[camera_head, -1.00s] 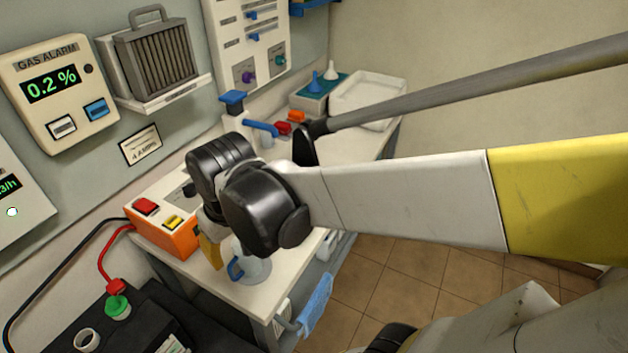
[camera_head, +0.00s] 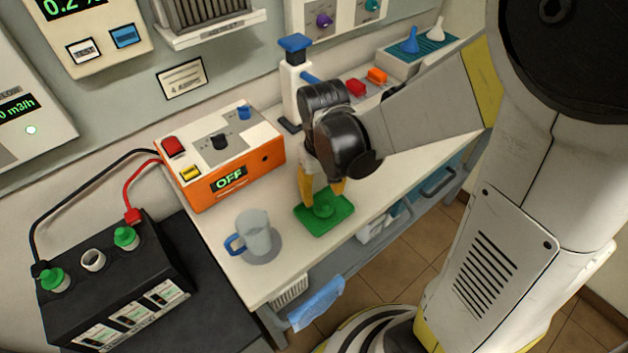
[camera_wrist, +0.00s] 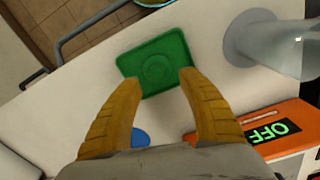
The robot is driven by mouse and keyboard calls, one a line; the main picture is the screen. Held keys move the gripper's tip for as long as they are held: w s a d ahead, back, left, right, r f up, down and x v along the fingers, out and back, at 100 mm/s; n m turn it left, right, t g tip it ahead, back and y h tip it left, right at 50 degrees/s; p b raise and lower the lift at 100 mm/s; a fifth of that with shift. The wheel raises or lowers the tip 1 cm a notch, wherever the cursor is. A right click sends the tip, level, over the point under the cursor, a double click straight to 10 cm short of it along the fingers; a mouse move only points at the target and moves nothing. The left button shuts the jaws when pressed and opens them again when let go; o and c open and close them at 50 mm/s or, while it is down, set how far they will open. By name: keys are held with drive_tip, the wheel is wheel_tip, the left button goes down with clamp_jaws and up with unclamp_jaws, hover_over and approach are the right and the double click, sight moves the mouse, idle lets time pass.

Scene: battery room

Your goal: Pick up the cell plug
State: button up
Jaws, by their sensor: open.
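The cell plug (camera_head: 323,206) is green and round and sits on a small green tray (camera_head: 312,226) on the bench. In the wrist view the plug (camera_wrist: 156,71) shows faintly against the same green of the tray (camera_wrist: 134,62). My gripper (camera_head: 322,190) points down over the tray with its yellow fingers apart. In the wrist view my gripper (camera_wrist: 160,82) is open and empty, with the plug just beyond and between the fingertips. I cannot tell the exact height left between the tips and the plug.
A clear jug (camera_head: 254,236) with a blue handle stands left of the tray. An orange charger (camera_head: 233,170) reading OFF is behind it. A black battery (camera_head: 112,285) with two green plugs and one open white port (camera_head: 93,260) is at lower left. The bench front edge is near.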

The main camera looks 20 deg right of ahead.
sight(324, 202)
drive_tip(key=f+b, duration=0.2)
drive_tip(key=f, duration=0.1)
drive_tip(key=f+b, duration=0.1)
drive_tip(key=f, duration=0.1)
drive_tip(key=shift+d+f, duration=0.1)
drive_tip(key=shift+d, duration=0.15)
drive_tip(key=c, duration=1)
drive_tip(key=shift+r, duration=0.2)
